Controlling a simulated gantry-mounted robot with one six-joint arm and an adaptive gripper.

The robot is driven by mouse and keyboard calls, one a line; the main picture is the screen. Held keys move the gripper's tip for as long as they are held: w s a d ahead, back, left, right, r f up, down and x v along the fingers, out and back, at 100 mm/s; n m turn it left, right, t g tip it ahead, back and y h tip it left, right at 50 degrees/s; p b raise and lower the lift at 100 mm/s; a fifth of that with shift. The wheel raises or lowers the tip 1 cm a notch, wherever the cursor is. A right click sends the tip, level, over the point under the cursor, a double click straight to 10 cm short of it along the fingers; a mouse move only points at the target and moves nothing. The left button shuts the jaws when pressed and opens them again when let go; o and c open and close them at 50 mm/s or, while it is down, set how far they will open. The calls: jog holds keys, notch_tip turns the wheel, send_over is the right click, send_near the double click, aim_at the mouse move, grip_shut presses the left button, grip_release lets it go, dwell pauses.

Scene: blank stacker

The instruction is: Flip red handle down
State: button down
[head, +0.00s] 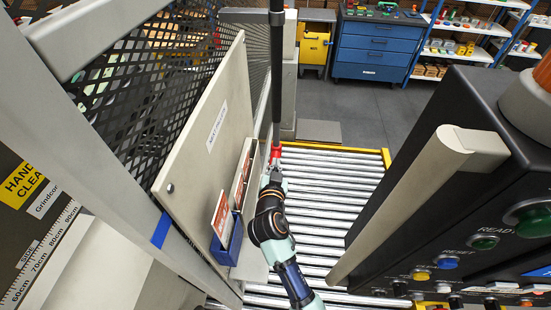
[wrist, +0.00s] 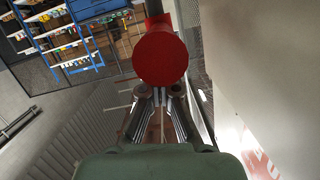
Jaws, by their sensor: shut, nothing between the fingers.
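My gripper (head: 274,166) is right below the handle in the head view. In the wrist view my gripper's fingers (wrist: 160,94) are shut, empty, and end just under the red end. I cannot tell whether they touch it. The bar's far end is cut off at the top of the head view.
A light panel (head: 195,135) with a blue card bin (head: 228,240) stands close to the left of my arm. A roller conveyor (head: 325,185) lies below. A dark button console (head: 430,215) with a thick pale bar (head: 410,200) is on the right.

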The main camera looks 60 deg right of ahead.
jog(key=shift+f, duration=0.35)
jog(key=s+a+r+p, duration=0.2)
jog(key=s+a+r, duration=0.2)
jog(key=a+r, duration=0.3)
jog(key=shift+a, duration=1)
jog(key=shift+s, duration=0.1)
